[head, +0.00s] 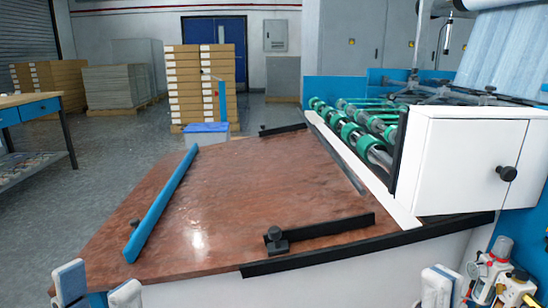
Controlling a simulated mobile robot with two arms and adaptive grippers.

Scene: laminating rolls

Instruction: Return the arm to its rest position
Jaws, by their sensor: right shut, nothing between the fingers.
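My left gripper (97,288) is at the bottom left edge of the view, in front of the near left corner of the brown feed table. My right gripper (440,287) is at the bottom edge, right of centre, in front of the machine's white lower side. Its fingertips are close together and it holds nothing. Both arms are mostly below the picture, so their poses are hidden.
The feed table (230,200) carries a blue guide bar (162,203) and a black stop bar (330,228). Green rollers (365,140) and a white box with a knob (465,165) stand right. Pressure regulators (492,265) sit close beside my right gripper.

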